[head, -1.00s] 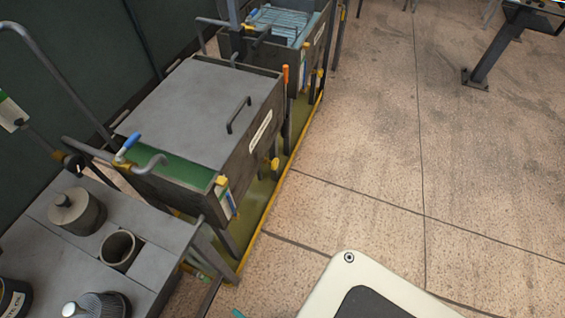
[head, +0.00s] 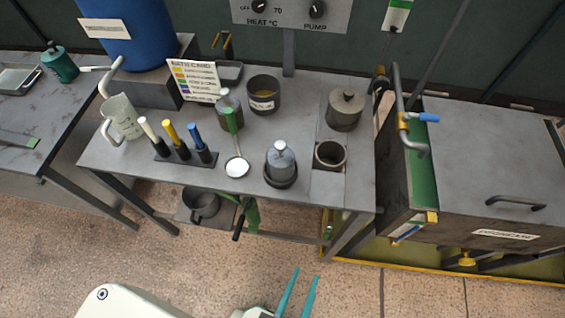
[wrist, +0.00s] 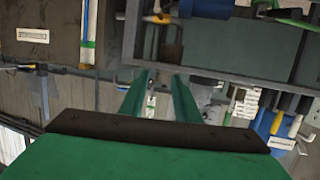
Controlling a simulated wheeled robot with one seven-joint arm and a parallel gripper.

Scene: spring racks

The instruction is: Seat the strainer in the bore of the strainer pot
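The strainer (head: 281,157) is a grey ribbed cylinder with a pale knob on top. It stands upright in a low dark dish near the front of the grey bench in the head view. Right of it is the open strainer pot (head: 330,155), a short grey cup whose dark round bore faces up and looks empty. My gripper (head: 305,274) is low in front of the bench, well apart from both. Its two teal fingers are spread with nothing between them. They also show apart in the wrist view (wrist: 162,76). I cannot make out the strainer in the wrist view.
A lidded grey pot (head: 345,110) stands behind the strainer pot. A ladle (head: 237,167), a dark jar (head: 263,95) and a rack of coloured handles (head: 180,150) are to the left. A tank (head: 480,150) with a pipe and blue lever is close on the right. The floor in front is clear.

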